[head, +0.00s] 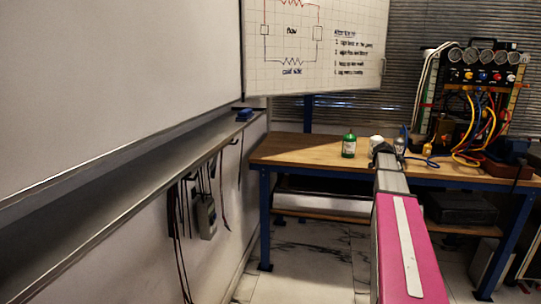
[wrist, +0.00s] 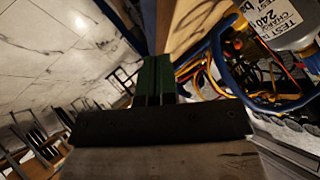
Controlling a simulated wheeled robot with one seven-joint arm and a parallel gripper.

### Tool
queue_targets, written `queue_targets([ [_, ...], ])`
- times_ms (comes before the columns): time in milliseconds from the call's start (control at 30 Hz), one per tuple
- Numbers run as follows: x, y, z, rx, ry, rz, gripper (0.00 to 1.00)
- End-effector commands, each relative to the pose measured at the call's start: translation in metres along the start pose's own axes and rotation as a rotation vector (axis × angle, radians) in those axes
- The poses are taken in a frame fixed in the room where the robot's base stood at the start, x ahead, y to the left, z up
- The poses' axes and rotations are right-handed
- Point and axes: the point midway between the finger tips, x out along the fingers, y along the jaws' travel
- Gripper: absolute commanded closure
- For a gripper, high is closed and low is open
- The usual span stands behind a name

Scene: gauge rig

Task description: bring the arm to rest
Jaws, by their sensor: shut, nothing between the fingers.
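My arm reaches forward in the head view, with a pink link leading to a grey section. My gripper (head: 383,152) is at its far end, in front of the workbench (head: 290,150), small and dark there. In the wrist view my gripper's green fingers (wrist: 154,78) are together with nothing between them. The gauge rig (head: 470,75) stands on the bench to the right of my gripper in the head view, with yellow, red and blue hoses. In the wrist view, a blue hose and a labelled canister (wrist: 270,20) show at the upper right.
A green bottle (head: 349,146) and a white container (head: 376,142) stand on the bench close to my gripper. A whiteboard ledge (head: 120,170) runs along the left. A meter (head: 207,217) and cables hang below it. Marble floor (head: 315,255) shows left of my arm.

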Motion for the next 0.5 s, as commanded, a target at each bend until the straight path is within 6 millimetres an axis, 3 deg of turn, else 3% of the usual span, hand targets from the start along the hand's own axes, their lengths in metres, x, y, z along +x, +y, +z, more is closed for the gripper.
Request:
queue_targets([
  [300, -0.061, 0.126, 0.141, -0.506, -0.272, 0.089, 1.0],
  [500, -0.114, 0.217, 0.22, -0.879, -0.495, 0.086, 1.0],
])
